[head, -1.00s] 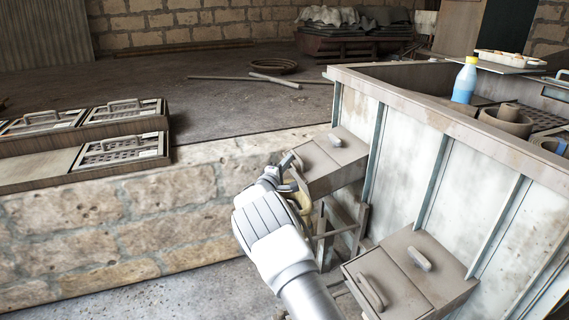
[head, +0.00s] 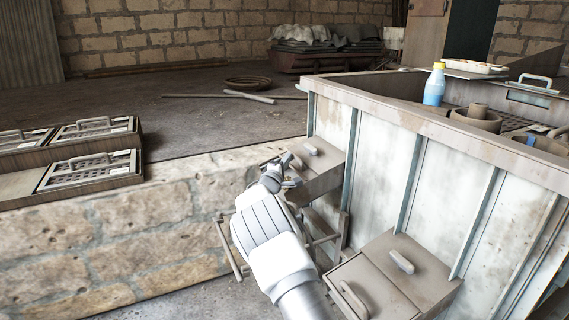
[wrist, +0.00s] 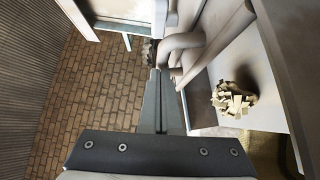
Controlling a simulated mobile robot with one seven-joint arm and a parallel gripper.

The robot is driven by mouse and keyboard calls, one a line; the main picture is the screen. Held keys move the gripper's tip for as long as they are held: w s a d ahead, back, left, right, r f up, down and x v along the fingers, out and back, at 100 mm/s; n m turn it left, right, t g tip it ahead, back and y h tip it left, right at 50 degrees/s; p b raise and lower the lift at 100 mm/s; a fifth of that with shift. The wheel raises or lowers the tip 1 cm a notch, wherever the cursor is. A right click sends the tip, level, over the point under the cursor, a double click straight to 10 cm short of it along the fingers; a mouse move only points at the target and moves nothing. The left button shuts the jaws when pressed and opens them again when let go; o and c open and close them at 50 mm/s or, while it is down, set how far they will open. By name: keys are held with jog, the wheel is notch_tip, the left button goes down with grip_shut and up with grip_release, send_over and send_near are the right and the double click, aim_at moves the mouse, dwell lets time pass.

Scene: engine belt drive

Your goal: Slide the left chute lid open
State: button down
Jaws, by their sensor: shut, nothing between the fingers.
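The left chute (head: 322,172) is a brown-grey box on the side of the pale panelled bin, with a small bar handle (head: 312,146) on its top. My gripper (head: 283,166) is at the chute's left, front end and hides part of its top. In the wrist view my gripper's fingers (wrist: 160,100) are together with nothing between them. A thick, bent grey handle (wrist: 180,45) lies just beyond their tips. I cannot tell whether the fingertips touch it.
A second chute (head: 385,280) with two handles projects from the bin nearer me. Wooden framing stands below the left chute. A stone ledge (head: 110,250) runs at left, bearing trays with handled lids (head: 90,175). A blue bottle (head: 434,88) stands on the bin. Wood chips (wrist: 233,100) show in the wrist view.

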jog(key=w+a+r+v, duration=0.1)
jog(key=a+v, duration=0.2)
jog(key=v, duration=0.9)
jog(key=s+d+r+m+g+h, duration=0.2)
jog(key=s+d+r+m+g, duration=0.15)
jog(key=d, duration=0.45)
jog(key=s+d+r+m+g+h, duration=0.25)
jog(key=s+d+m, duration=0.2)
jog(key=d, duration=0.35)
jog(key=s+d+r+m+g+y, duration=0.1)
jog(key=s+d+g, duration=0.15)
jog(key=s, duration=0.35)
jog(key=s+d+r+m+g+y, duration=0.1)
jog(key=s+d+m+g, duration=0.1)
jog(key=s+d, duration=0.35)
jog(key=s+a+m+y, duration=0.1)
jog(key=s+a+y, duration=0.2)
jog(key=s, duration=0.7)
jog(key=s+a+m+g+y, duration=0.1)
jog(key=s+a+y, duration=0.2)
jog(key=s, duration=0.7)
jog(key=s+a+m+y, duration=0.1)
jog(key=s+a+y, duration=0.25)
jog(key=s, duration=0.75)
notch_tip(320, 180, up, 20)
jog(key=p, duration=2)
jog(key=shift+w+d+p, duration=0.2)
jog(key=shift+d+p, duration=0.2)
